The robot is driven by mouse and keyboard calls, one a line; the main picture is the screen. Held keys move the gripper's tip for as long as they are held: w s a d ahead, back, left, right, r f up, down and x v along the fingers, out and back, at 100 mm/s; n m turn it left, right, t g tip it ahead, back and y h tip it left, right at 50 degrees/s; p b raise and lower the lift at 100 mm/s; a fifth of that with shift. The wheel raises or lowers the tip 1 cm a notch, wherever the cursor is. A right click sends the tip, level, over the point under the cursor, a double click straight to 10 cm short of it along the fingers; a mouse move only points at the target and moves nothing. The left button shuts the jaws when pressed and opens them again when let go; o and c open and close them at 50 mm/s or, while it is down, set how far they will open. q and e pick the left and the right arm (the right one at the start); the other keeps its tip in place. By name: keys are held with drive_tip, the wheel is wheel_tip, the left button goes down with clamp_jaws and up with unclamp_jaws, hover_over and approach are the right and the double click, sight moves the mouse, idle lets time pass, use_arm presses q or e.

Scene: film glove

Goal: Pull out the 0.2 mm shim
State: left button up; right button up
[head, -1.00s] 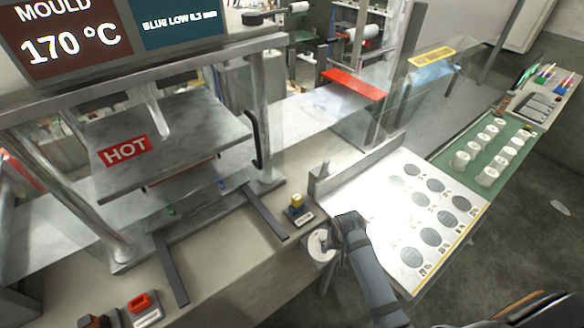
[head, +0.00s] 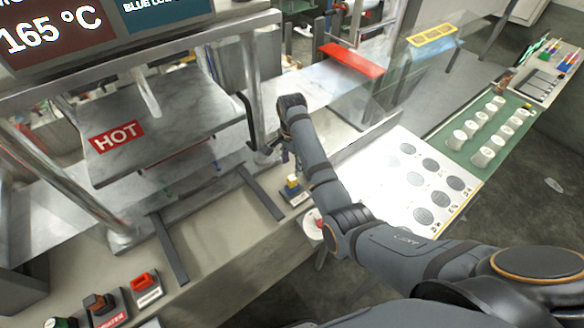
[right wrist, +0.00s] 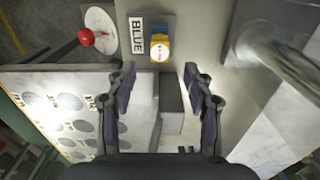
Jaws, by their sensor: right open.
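A small yellow piece (head: 292,181) with a blue base stands at the front edge of the bench, beside a label. The right wrist view shows the yellow piece (right wrist: 160,47) next to the word BLUE, its small print unreadable. My right gripper (head: 284,152) is above the bench, between the press and the white board. In the right wrist view its fingers (right wrist: 162,75) are apart and empty, with the yellow piece ahead between them. Small blue (head: 216,163) and green (head: 168,190) bits show under the hot plate (head: 165,125). No 0.2 mm marking is legible. My left gripper is out of view.
The press posts (head: 258,80) stand close left of my right gripper. A red knob (right wrist: 86,37) on a white disc is near. A white board (head: 390,190) with grey discs lies right. Holders with red (head: 142,281) and orange-brown (head: 97,302) pieces sit front left.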

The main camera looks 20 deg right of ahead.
sight(292, 178)
wheel_tip(292, 178, down, 10)
drive_tip(key=shift+r+p, duration=0.1)
drive_tip(key=shift+p, duration=0.55)
clamp_jaws()
unclamp_jaws()
wheel_tip(292, 178, up, 10)
drive_tip(key=shift+r+b, duration=0.25)
drive_tip(key=shift+b, duration=0.6)
